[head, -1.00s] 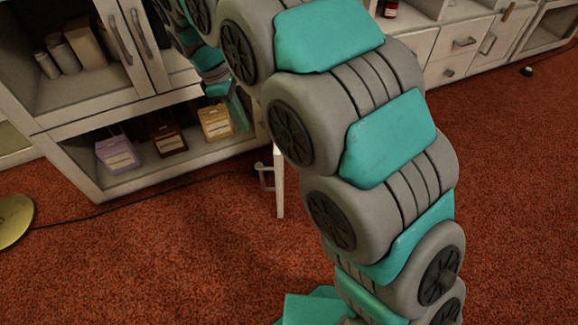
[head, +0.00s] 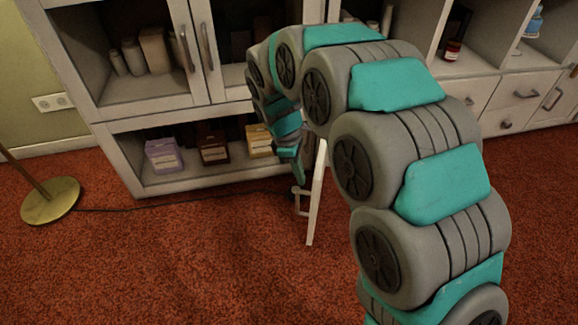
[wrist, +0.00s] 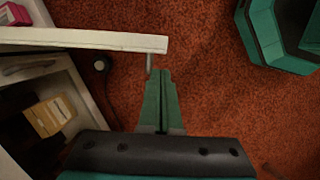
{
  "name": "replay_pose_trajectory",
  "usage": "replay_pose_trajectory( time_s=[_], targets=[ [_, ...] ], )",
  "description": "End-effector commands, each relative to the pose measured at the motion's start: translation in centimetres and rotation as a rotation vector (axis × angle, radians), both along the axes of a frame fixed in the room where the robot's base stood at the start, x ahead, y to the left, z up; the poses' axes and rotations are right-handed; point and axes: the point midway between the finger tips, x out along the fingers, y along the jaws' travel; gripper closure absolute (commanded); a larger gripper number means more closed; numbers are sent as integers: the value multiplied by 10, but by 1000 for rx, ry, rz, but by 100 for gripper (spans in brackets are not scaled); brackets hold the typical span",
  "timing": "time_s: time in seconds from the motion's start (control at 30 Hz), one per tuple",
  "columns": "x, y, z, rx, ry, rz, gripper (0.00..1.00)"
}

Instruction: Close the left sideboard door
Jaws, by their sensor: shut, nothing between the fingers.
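The white sideboard door (head: 316,195) stands open, seen nearly edge-on in the head view, jutting out from the lower sideboard over the carpet. Its handle (head: 300,202) sticks out on the left face. In the wrist view the door (wrist: 85,39) spans the upper left, with the handle (wrist: 149,64) near its free end. My gripper (wrist: 160,73) is shut and empty, its tips close to the handle; I cannot tell whether they touch. In the head view my gripper (head: 297,172) is just above the handle, on the door's left side.
The sideboard's open lower compartment holds a lavender package (head: 163,156), a brown one (head: 213,150) and a yellow one (head: 259,141). A brass lamp base (head: 50,201) stands at the left, its dark cord on the carpet. The carpet in front is clear.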

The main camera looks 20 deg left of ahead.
Motion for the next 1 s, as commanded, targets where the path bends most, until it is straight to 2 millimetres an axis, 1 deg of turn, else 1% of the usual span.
replay_pose_trajectory(
  time_s=[0.1, 0.2, 0.6, 0.73, 0.87, 1.0],
  targets=[
    [2, -11, 0, 0, -1, -1, 100],
    [2, -15, 1, 1, -2, 0, 100],
    [3, -17, 1, 1, -3, 1, 100],
    [3, -22, 3, 2, -3, 13, 100],
    [4, -35, 4, 1, -1, 47, 100],
    [8, -60, 6, 1, -1, 110, 100]
  ],
)
